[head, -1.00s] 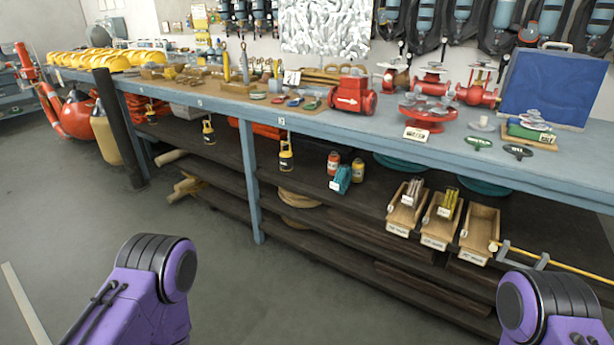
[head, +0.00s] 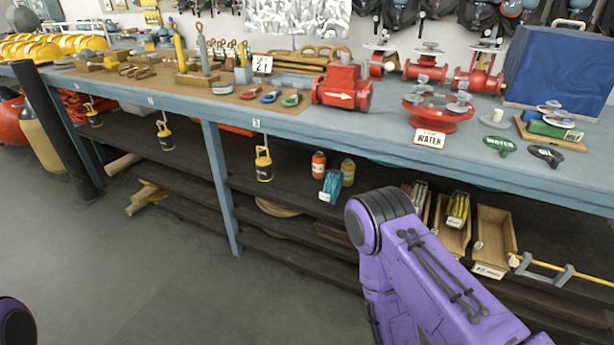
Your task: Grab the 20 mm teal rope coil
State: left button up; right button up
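Two dark teal coils lie on the upper shelf under the bench, mostly hidden by the bench edge. One teal coil (head: 377,160) shows behind the small bottles, the other only as a sliver above the wooden bins. Their thickness cannot be read. A brighter teal bundle (head: 331,186) with a white tag stands at the shelf's front; I cannot tell if it is rope. My purple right arm rises in front of the shelf, right of the teal bundle. Only a bit of my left arm shows at the lower left. Neither gripper is in view.
The blue bench (head: 400,130) carries red valves and a blue case (head: 560,70). A red bottle (head: 318,164) and a yellow bottle (head: 348,172) stand by the teal bundle. Wooden bins (head: 492,240) sit at the right. A bench leg (head: 221,190) stands left. Floor in front is clear.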

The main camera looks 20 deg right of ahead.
aim_at(335, 179)
jog(key=z, duration=0.35)
jog(key=i, duration=0.75)
jog(key=z, duration=0.65)
